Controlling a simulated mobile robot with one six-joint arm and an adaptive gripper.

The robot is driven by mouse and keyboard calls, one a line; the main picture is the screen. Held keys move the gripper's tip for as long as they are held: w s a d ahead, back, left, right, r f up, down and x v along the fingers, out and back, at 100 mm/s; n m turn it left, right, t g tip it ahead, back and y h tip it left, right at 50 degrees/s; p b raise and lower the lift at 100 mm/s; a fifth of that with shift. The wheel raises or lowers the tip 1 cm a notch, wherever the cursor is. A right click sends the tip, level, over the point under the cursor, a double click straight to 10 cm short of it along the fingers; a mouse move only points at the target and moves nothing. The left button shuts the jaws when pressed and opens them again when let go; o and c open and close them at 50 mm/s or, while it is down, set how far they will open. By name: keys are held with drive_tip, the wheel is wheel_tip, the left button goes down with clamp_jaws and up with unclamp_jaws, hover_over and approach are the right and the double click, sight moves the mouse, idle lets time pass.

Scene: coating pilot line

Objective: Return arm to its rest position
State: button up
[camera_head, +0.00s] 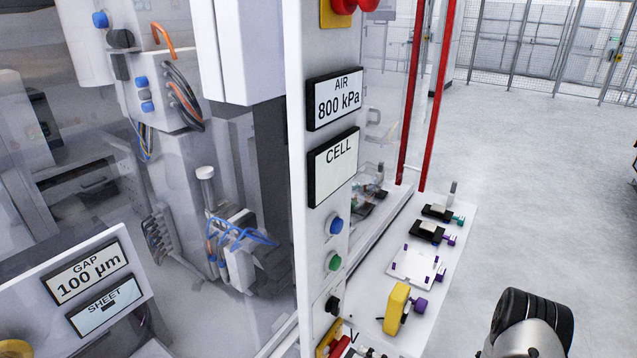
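A black ribbed cap on a silver round body (530,325) shows at the bottom right edge; it looks like part of my own arm. My gripper does not show, so I cannot see its fingers or whether it holds anything. The arm part is to the right of a white bench (375,285), with floor visible between them. The rest of the arm is out of the picture.
The bench carries a yellow block with a purple knob (397,308), a white plate (417,266) and black fixtures (429,231). A white panel (333,80) with AIR and CELL displays stands left. Grey floor (540,180) is clear at right.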

drive_tip(key=s+a+r+n+g+h, duration=0.1)
drive_tip(key=s+a+r+n+g, duration=0.2)
drive_tip(key=r, duration=0.4)
drive_tip(key=s+a+r+n+g+h, duration=0.1)
drive_tip(key=s+a+r+n+g, duration=0.15)
drive_tip(key=r+g, duration=0.35)
drive_tip(key=s+a+r+n+g+h, duration=0.1)
drive_tip(key=s+a+r+n+g, duration=0.2)
drive_tip(key=r, duration=0.5)
drive_tip(key=s+d+r+m+t+h, duration=0.1)
drive_tip(key=s+d+r+t+h, duration=0.5)
drive_tip(key=s+d+r+h, duration=0.3)
drive_tip(key=s+r+h, duration=0.2)
drive_tip(key=s+r, duration=0.1)
drive_tip(key=s, duration=0.1)
drive_tip(key=shift+s+d+h, duration=0.25)
drive_tip(key=shift+d+h, duration=0.05)
drive_tip(key=shift+h, duration=0.1)
